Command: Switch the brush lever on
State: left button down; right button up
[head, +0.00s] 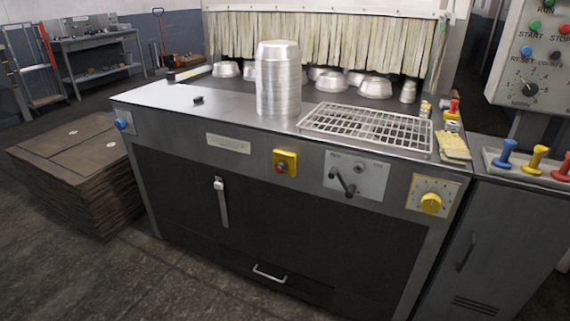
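A dark lever (345,183) with a knobbed end sits on a pale metal plate (372,184) on the front of the steel machine (180,120). It slants from its upper left down to the right. Small labels sit at the plate's top left and top right, too small to read surely, so I cannot tell which position is on. A round knob or lamp shows at the plate's upper right. A separate upright handle (221,203) with a pale top is on the dark front panel to the left. Neither of my grippers is in view.
A tall stack of metal pans (279,80) and a wire rack (370,126) stand on the machine top. A tray with coloured handles (530,162) is at right.

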aim_at(350, 191)
jog(key=z, duration=0.35)
jog(key=i, duration=1)
jog(key=z, duration=0.6)
